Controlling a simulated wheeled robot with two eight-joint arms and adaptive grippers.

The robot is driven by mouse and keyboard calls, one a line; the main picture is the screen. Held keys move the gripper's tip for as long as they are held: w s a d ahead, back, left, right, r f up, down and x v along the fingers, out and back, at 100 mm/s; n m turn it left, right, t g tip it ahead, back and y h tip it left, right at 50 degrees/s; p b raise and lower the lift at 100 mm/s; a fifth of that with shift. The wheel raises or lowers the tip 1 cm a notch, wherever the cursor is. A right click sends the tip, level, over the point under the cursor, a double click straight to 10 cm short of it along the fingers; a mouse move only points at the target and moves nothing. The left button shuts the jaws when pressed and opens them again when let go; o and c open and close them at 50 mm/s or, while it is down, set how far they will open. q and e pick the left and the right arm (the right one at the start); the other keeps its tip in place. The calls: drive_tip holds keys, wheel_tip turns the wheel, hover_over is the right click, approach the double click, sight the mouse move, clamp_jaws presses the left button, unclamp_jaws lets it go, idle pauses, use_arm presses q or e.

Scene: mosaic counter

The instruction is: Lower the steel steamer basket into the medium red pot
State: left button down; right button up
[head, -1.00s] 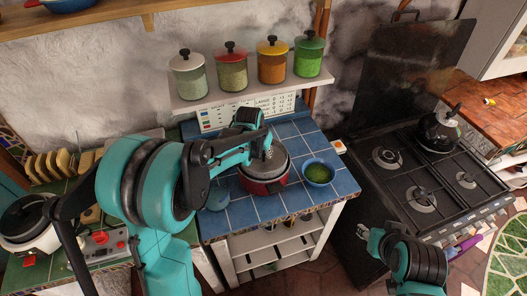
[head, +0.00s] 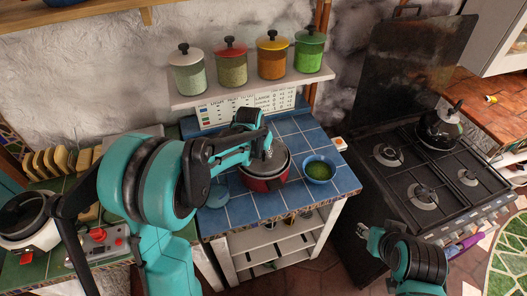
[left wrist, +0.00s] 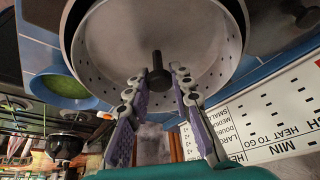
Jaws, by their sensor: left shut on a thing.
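The medium red pot (head: 268,184) stands on the blue tiled counter. The grey steel steamer basket (head: 277,161) shows at its mouth, partly hidden by my left gripper (head: 265,147). In the left wrist view, the perforated basket (left wrist: 205,55) fills the top, with a dark central post (left wrist: 157,64) between the fingertips of my left gripper (left wrist: 161,76). The left gripper is shut on that post. I cannot tell how deep the basket sits in the pot. My right gripper (head: 364,231) is low, apart from the pot, by the stove front; its jaws are too small to read.
A blue bowl of green food (head: 319,169) stands just right of the pot. A round blue item (head: 217,197) lies to its left. Lidded jars (head: 272,60) stand on a shelf behind. The stove (head: 420,190) with a black kettle (head: 440,128) is at right.

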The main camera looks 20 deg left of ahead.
sight(263, 161)
use_arm(q)
drive_tip(key=shift+f+b, duration=1)
drive_tip(key=shift+f, duration=0.3)
drive_tip(key=shift+f+b, duration=0.4)
drive_tip(key=shift+f, duration=0.05)
drive_tip(key=c, duration=0.8)
unclamp_jaws()
drive_tip(key=shift+o, duration=0.2)
drive_tip(key=shift+r+p, duration=3.6)
drive_tip(key=shift+r, duration=1.5)
